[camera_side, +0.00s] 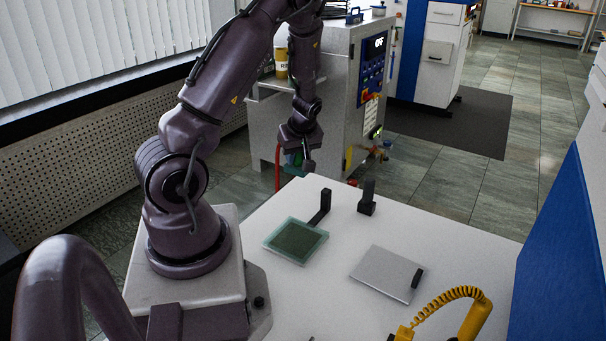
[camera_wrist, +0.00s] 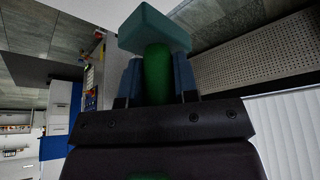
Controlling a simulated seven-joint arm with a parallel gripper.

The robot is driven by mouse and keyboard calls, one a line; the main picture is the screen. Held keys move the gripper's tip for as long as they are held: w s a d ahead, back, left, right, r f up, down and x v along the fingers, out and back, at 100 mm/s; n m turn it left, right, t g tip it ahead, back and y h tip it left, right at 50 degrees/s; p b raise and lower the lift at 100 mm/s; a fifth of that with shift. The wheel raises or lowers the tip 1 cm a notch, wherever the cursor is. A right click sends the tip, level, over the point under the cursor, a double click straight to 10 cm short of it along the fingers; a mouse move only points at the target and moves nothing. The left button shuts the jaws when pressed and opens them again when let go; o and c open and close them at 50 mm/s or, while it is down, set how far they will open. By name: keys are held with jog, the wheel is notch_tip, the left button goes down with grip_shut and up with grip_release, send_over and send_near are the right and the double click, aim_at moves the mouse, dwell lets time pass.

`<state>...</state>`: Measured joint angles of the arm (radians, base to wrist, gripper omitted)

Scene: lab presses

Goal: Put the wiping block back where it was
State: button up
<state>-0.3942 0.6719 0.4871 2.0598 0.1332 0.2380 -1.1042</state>
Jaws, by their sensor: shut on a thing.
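My gripper (camera_wrist: 157,82) is shut on the green handle (camera_wrist: 157,70) of the wiping block in the wrist view. The block's pale teal head (camera_wrist: 155,28) sits at the end of the handle, beyond the fingertips. In the side view my gripper (camera_side: 304,150) hangs up near the far edge of the white table, in front of the grey cabinet. The block is small and hard to make out there.
A glassy plate with a green centre (camera_side: 297,240) lies on the white table (camera_side: 330,310). A grey plate with a black handle (camera_side: 385,273) lies to its right. Two black upright pieces (camera_side: 320,207) (camera_side: 367,198) stand behind. A yellow coiled cable (camera_side: 450,298) is at the front right.

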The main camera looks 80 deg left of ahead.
jog(key=a+f, duration=0.1)
jog(key=w+a+f, duration=0.1)
jog(key=f, duration=0.1)
jog(key=w+a+f, duration=0.1)
jog(key=f, duration=0.1)
jog(key=shift+w, duration=0.15)
jog(key=shift+a+f, duration=0.1)
jog(key=shift+f, duration=1.4)
jog(key=shift+f, duration=0.1)
jog(key=o, duration=0.9)
